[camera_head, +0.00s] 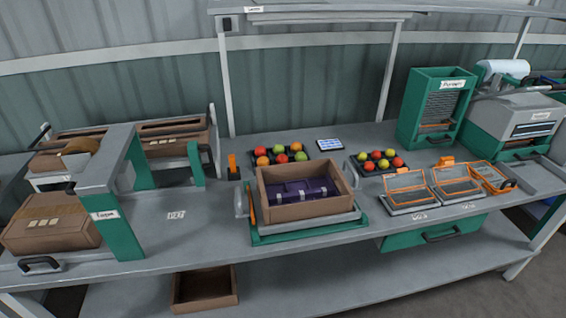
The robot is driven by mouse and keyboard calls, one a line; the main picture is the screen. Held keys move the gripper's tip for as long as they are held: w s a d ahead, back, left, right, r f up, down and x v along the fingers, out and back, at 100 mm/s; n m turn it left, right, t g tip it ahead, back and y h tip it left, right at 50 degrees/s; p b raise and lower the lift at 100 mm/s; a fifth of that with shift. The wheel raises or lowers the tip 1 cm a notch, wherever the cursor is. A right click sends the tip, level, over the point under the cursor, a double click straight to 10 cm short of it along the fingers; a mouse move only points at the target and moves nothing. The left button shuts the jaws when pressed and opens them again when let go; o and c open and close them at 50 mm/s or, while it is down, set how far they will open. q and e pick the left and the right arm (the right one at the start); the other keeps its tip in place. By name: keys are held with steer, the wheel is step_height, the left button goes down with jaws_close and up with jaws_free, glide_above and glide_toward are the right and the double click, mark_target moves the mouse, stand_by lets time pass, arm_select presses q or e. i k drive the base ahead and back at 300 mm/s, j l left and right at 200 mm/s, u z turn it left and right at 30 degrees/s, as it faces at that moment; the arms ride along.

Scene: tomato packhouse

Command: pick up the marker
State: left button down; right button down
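I cannot clearly make out a marker. A thin orange stick-like thing (251,206) shows at the left side of the brown box on the scale; it is too small to tell if it is the marker. An upright orange thing (231,161) stands in a dark holder behind the box, and I cannot tell what it is. Neither of my grippers is in view.
The open brown box (305,208) with purple lining stands on a green-based scale (310,232). Behind it are trays of tomatoes (281,154) (377,161) and a tablet (329,145). A green-legged taping machine (122,235) stands left, orange-framed trays (408,191) right. Bench around the label (176,215) is clear.

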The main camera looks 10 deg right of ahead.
mark_target(232, 163)
steer(key=i+j+u, duration=0.1)
steer(key=i+u, duration=0.75)
steer(key=k+l, duration=0.05)
steer(key=k, duration=0.05)
